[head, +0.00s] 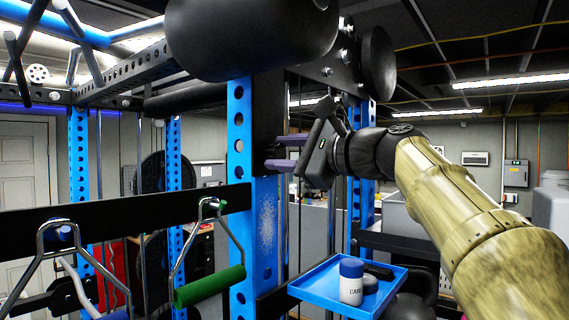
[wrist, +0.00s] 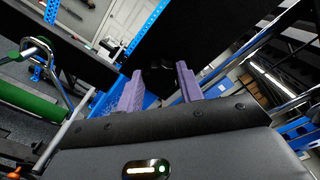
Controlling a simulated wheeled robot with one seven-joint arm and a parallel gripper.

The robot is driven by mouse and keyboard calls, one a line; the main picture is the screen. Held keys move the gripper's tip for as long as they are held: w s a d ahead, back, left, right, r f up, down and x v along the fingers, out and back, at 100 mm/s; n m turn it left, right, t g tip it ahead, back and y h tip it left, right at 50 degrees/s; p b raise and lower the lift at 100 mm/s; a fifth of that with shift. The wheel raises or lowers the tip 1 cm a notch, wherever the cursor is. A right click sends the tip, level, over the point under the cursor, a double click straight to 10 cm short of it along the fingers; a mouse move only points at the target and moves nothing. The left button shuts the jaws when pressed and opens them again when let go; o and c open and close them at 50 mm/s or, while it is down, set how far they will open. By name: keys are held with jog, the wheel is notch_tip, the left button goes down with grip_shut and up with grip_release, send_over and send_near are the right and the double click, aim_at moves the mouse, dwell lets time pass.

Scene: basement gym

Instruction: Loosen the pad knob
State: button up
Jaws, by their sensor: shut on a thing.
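My gripper (head: 270,152) reaches in from the right, its two purple fingers pointing left at the black bracket (head: 267,115) on the blue upright. In the wrist view my gripper (wrist: 160,68) has a narrow gap between the fingers, and their tips meet dark black parts. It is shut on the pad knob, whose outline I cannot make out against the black. Above it, a large black roller pad (head: 250,42) fills the top of the head view, and a second round black pad (head: 377,63) shows to its right.
A blue upright (head: 240,205) stands just left of the fingers. Handles hang from a black crossbar (head: 130,215), one with a green grip (head: 209,287). A blue tray (head: 318,290) below holds a white bottle (head: 351,282). Open room lies behind, right of the rack.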

jog(key=n+b, duration=0.2)
jog(key=n, duration=0.1)
jog(key=shift+f+n, duration=0.2)
jog(key=shift+n, duration=0.1)
jog(key=n+b, duration=0.1)
jog(key=n, duration=0.2)
jog(key=shift+f+n, duration=0.1)
jog(key=shift+n, duration=0.3)
jog(key=n+b, duration=0.2)
jog(key=n, duration=0.1)
jog(key=shift+f+n, duration=0.1)
jog(key=shift+n, duration=0.2)
jog(key=n+b, duration=0.1)
jog(key=n, duration=0.2)
jog(key=shift+n, duration=0.3)
jog(key=n, duration=0.3)
jog(key=shift+w+f+n+b, duration=0.1)
jog(key=shift+n+b, duration=0.2)
jog(key=shift+b, duration=0.1)
jog(key=n, duration=0.5)
jog(key=n+b, duration=0.1)
jog(key=n, duration=0.4)
jog(key=shift+w+d+f, duration=0.1)
jog(key=shift+w+d, duration=0.05)
jog(key=shift+w, duration=0.05)
